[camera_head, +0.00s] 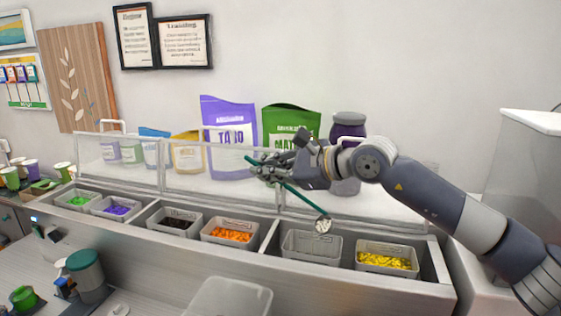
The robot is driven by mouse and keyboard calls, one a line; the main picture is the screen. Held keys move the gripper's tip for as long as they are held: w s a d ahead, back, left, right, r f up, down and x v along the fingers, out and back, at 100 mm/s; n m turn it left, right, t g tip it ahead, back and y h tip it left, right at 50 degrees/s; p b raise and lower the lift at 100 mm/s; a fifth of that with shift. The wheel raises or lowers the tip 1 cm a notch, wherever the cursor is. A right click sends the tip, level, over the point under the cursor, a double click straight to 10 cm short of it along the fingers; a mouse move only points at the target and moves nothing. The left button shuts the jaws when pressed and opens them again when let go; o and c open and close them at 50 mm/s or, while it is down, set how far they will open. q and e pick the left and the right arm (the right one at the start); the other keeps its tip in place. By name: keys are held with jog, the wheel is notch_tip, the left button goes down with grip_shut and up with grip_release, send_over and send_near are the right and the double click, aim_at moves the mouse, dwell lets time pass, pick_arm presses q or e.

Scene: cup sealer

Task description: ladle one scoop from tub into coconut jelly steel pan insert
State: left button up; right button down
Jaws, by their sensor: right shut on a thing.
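My right gripper (266,170) is shut on the green handle of a ladle (305,199). The handle slants down to the right. The ladle's small bowl (322,226) hangs over the back right part of a pale pan insert (297,247) that looks empty or holds only pale content. The bowl looks whitish, but I cannot tell for sure what is in it. No label marks the coconut jelly pan. A translucent tub (232,297) stands at the front, cut off by the bottom edge, its inside unclear. My left gripper is not in view.
Pans of yellow pieces (387,258), orange pieces (228,232) and dark pieces (174,221) share the steel counter. A clear guard (215,165) runs behind them, with a purple pouch (229,137), a green pouch (290,123) and a purple jar (347,127) beyond it.

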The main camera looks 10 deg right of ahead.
jog(key=s+a+f+n+h+b, duration=0.2)
jog(key=a+f+n+h+b, duration=0.2)
jog(key=a+f+b, duration=0.4)
notch_tip(320, 180, down, 4)
jog(key=b, duration=0.3)
jog(key=shift+s+a, duration=0.2)
jog(key=shift+s, duration=0.15)
jog(key=shift+r, duration=0.15)
dwell(0.8)
